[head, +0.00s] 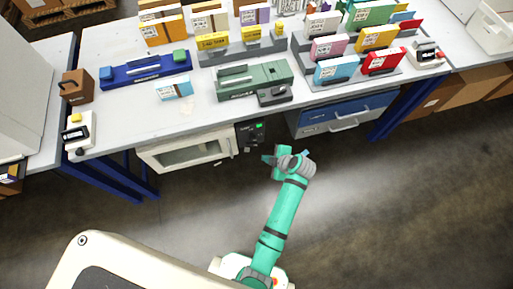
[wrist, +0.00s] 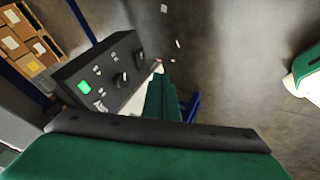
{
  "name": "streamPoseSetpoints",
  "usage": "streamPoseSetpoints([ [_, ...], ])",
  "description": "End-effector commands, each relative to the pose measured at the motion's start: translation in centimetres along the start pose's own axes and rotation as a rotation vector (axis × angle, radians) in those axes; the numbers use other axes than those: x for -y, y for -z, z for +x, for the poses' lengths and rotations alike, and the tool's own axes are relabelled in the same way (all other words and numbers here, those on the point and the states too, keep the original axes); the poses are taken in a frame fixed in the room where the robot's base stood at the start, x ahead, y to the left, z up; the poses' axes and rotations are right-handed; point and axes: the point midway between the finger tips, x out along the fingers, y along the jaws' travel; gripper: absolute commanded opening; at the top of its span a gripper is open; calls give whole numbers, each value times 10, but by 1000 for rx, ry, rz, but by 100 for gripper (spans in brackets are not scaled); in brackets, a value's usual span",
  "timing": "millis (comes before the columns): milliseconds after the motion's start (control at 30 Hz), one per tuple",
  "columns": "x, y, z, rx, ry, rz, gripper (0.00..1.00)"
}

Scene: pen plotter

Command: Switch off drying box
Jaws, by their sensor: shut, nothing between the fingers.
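The drying box (head: 190,151) is a cream box with a windowed door, under the front edge of the table. Its dark control panel (head: 249,134) is at its right end, with a lit green display. In the wrist view the panel (wrist: 104,75) shows the green light (wrist: 84,87), a dark knob (wrist: 121,79) and small labels. My gripper (head: 268,159) is just in front of and below the panel's right side. In the wrist view its green fingers (wrist: 162,98) are shut, empty and beside the panel's right end. I cannot tell whether they touch it.
The white table (head: 140,115) above holds a blue device (head: 146,70), a green device (head: 252,82) and racks of coloured boxes. A blue drawer unit (head: 345,115) is right of the panel. The floor in front is clear.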

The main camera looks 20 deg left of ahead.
Motion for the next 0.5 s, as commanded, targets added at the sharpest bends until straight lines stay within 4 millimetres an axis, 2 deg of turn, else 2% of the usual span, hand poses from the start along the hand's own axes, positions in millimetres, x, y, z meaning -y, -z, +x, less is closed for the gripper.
streamPoseSetpoints([
  [233, 0, 0, 20, 0, 1, 1, 0],
  [500, 0, 4, 72, -4, 5, -6, 0],
])
